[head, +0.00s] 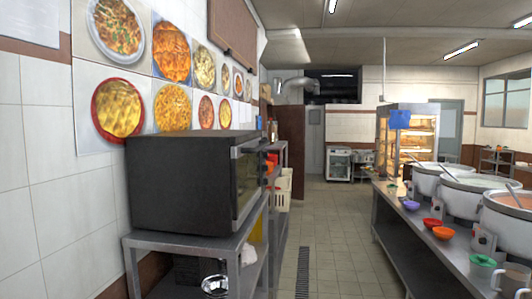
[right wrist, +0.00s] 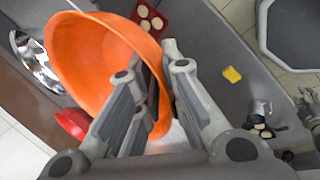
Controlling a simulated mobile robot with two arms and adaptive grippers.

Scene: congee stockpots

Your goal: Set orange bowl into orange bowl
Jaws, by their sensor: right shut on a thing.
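In the right wrist view my right gripper (right wrist: 153,72) is shut on the wall of a large orange bowl (right wrist: 85,55). The bowl is tilted, with its open side partly facing the camera. The fingers hide part of its right side. In the head view a small orange bowl (head: 443,232) stands on the steel counter at the right, beside a red bowl (head: 432,223). My right gripper and the held bowl do not show in the head view. My left gripper is in neither view.
A dark oven (head: 180,180) stands at left. The aisle between is clear.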

